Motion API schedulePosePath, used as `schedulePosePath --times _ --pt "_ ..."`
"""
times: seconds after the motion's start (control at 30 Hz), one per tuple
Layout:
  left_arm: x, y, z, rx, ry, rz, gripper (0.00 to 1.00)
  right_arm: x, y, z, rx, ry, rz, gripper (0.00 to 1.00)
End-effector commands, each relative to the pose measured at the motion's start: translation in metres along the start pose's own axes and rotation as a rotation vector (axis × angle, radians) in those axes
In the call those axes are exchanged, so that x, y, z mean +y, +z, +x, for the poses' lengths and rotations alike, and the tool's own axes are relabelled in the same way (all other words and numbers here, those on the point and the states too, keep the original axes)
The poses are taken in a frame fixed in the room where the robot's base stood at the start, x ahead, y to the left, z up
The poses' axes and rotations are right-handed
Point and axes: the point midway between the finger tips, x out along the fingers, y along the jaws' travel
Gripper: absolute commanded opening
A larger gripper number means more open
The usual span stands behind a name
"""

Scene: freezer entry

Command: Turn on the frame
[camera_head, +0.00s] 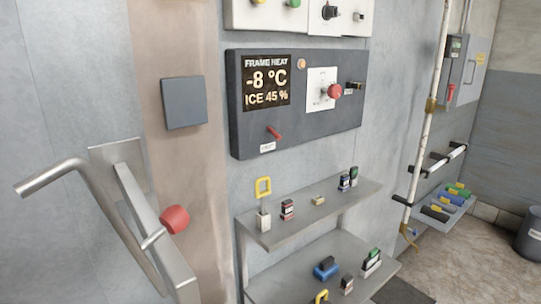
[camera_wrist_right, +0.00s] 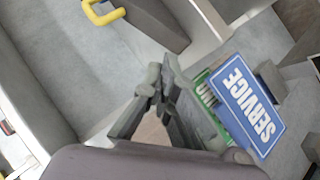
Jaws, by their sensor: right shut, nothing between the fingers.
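The dark grey frame heat panel (camera_head: 306,140) is on the wall in the head view. Its display (camera_head: 266,84) reads "FRAME HEAT -8 °C ICE 45 %". A small red lever switch (camera_head: 273,132) sits below the display, above a white label. To the right are a white plate (camera_head: 318,78) with a red knob (camera_head: 334,91), a small dark knob (camera_head: 355,86) and a round, pale orange lamp (camera_head: 301,63). My right gripper (camera_wrist_right: 158,82) shows only in the right wrist view, shut and empty. It appears near signs, away from the panel controls. My left gripper is out of view.
A metal door handle (camera_head: 75,185) with a red knob (camera_head: 174,219) juts out at left. Two shelves (camera_head: 300,222) with small items are below the panel. In the wrist view are a blue SERVICE sign (camera_wrist_right: 246,104), a green sign (camera_wrist_right: 203,92) and a yellow handle (camera_wrist_right: 103,14).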

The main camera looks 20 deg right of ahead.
Motion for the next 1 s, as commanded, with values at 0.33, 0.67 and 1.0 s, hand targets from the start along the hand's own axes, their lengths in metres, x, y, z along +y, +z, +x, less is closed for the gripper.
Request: schedulePosePath --times 0.33,0.67,1.0 --pt "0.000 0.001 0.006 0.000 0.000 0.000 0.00 0.181 -0.159 -0.057 0.321 0.629 -0.516 0.00" --pt "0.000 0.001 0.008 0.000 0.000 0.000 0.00 0.242 -0.254 -0.115 0.422 1.077 -0.983 0.00" --pt "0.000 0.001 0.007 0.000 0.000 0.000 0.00 0.243 -0.260 -0.119 0.425 1.107 -1.017 0.00"
